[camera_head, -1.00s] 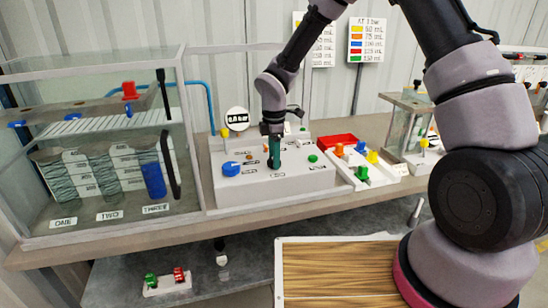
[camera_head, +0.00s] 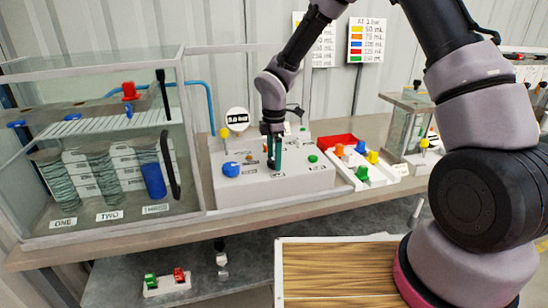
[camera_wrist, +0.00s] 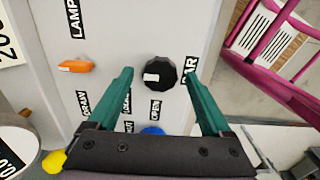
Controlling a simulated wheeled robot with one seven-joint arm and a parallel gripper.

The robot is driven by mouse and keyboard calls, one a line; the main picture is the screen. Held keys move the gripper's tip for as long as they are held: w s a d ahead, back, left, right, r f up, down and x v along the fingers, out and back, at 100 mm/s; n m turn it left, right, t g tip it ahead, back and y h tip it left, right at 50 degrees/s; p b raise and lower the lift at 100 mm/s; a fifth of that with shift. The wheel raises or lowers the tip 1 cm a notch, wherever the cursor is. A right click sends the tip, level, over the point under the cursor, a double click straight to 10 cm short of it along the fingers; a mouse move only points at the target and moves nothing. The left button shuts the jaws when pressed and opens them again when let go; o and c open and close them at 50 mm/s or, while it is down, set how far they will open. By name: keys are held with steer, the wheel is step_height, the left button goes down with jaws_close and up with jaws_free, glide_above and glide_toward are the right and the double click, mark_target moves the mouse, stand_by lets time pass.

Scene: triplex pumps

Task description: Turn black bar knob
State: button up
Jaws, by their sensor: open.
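The black bar knob (camera_wrist: 160,72) is a faceted round knob with a white mark at its left in the wrist view. It sits on the pale panel beside a label reading BAR. My gripper (camera_wrist: 157,76) has green fingers, one on each side of the knob, with visible gaps to it. My gripper is open.
On the box are a blue knob (camera_head: 231,169), a green button (camera_head: 313,158) and a round gauge (camera_head: 237,119). An orange knob (camera_wrist: 76,66) lies left of the black one. A tray of coloured valves (camera_head: 362,172) stands right of the box, a glass tank (camera_head: 190,140) left.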

step_height(320, 180, up, 10)
steer(key=shift+r, duration=0.25)
stand_by(0.3)
steer(key=s+d+r+m+t, duration=0.1)
steer(key=s+d+r+m, duration=0.2)
steer(key=d+r+m, duration=0.4)
steer(key=s+d+r+m+t, duration=0.2)
steer(key=s+d+r+m, duration=0.15)
steer(key=d+r, duration=0.45)
steer(key=s+d+r+m+t+y, duration=0.1)
steer(key=s+d+r+m+t, duration=0.1)
steer(key=s+d+r+m, duration=0.2)
steer(key=s+d+r+m+t+y, duration=0.1)
steer(key=s+d+r+m, duration=0.3)
steer(key=s+m, duration=0.5)
steer(key=shift+s+d+r+m+t, duration=0.2)
steer(key=shift+d+m+t, duration=0.4)
steer(key=shift+d+m, duration=0.45)
stand_by(1.3)
